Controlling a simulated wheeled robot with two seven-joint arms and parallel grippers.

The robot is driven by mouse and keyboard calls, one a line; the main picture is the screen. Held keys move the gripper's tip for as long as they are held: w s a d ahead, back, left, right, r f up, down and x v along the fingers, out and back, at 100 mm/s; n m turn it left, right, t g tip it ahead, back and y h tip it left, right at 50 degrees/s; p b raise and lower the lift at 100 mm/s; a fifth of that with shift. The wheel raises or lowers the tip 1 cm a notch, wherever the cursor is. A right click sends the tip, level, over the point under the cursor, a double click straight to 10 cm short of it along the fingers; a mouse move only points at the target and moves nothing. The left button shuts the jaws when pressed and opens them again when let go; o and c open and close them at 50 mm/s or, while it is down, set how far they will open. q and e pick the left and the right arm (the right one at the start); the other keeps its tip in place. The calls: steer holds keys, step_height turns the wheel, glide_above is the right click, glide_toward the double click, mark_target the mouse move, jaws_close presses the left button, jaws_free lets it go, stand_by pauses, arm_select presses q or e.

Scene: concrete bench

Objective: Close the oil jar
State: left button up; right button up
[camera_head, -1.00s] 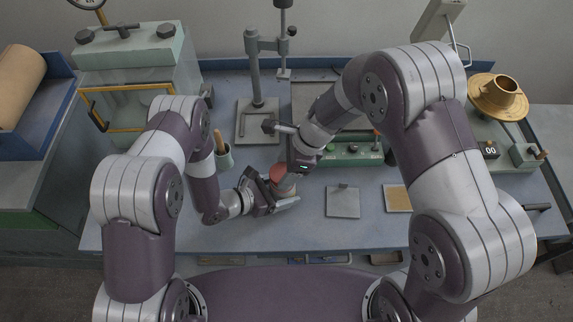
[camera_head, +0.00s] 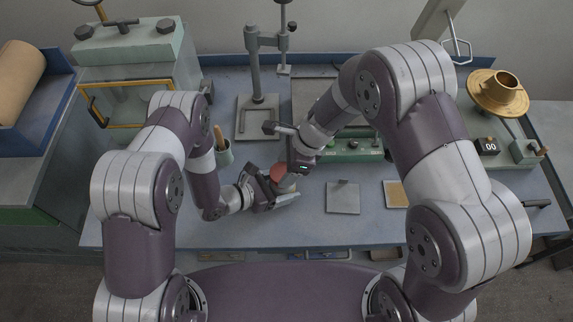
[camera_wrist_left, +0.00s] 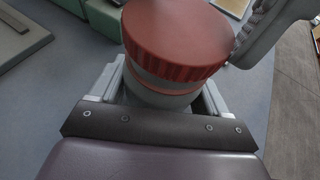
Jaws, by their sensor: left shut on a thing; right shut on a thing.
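The oil jar (camera_wrist_left: 160,97) is a grey body with a thin red ring, held upright between the fingers of my left gripper (camera_wrist_left: 160,103). Its red ribbed lid (camera_wrist_left: 175,35) is on top of it; a grey band shows below the lid's rim, and I cannot tell if the lid is fully down. In the head view the red lid (camera_head: 278,172) shows small, between both hands. My left gripper (camera_head: 273,195) is shut on the jar from the left. My right gripper (camera_head: 285,171) is shut on the lid from the right; one ridged grey finger shows at the lid's right edge in the left wrist view.
A cup with a wooden-handled tool (camera_head: 223,155) stands left of the hands. A grey stand (camera_head: 257,100) and a green device (camera_head: 355,147) are behind them. A flat grey plate (camera_head: 343,198) lies to the right. The bench front is mostly clear.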

steer(key=shift+f, duration=0.3)
